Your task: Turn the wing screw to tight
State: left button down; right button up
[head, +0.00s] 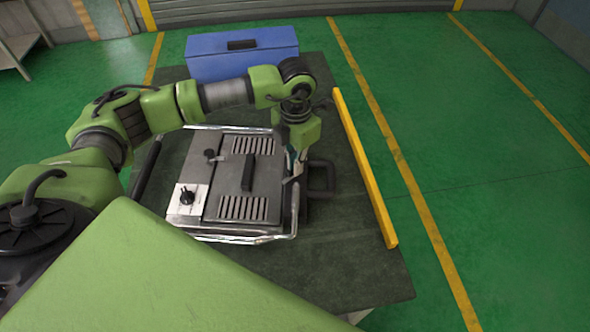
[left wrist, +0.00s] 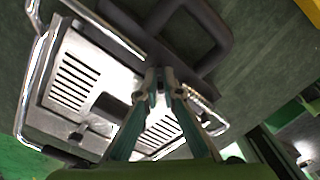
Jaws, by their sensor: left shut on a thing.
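The heating element (head: 228,190) is a grey metal box with slotted vents, a lid handle and a chrome tube frame, lying on the dark table. My left gripper (head: 290,174) reaches down at its right side, near the black loop handle (head: 320,180). In the left wrist view the fingertips (left wrist: 160,86) are closed together at the edge of the unit, beside the base of the black handle (left wrist: 205,35). They are shut on a small part there, which I take as the wing screw; the fingers hide most of it, so its turn angle cannot be told.
A blue toolbox (head: 215,62) stands at the back of the table (head: 345,255). A yellow bar (head: 364,165) lies along the right side. A black knob (head: 187,196) sits on the unit's white panel. The table's front right is clear.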

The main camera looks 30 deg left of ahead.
pick_arm(q)
jog(key=m+b, duration=0.4)
jog(key=shift+f+m, duration=0.2)
jog(key=shift+m, duration=0.1)
jog(key=m+b, duration=0.3)
jog(key=shift+d+r, duration=0.15)
jog(key=shift+m+b, duration=0.45)
jog(key=shift+m, duration=0.15)
jog(key=shift+r, duration=0.15)
jog(key=c, duration=2.2)
grip_release()
jog(key=shift+s, duration=0.1)
notch_tip(320, 180, up, 12)
jog(key=shift+f, duration=0.1)
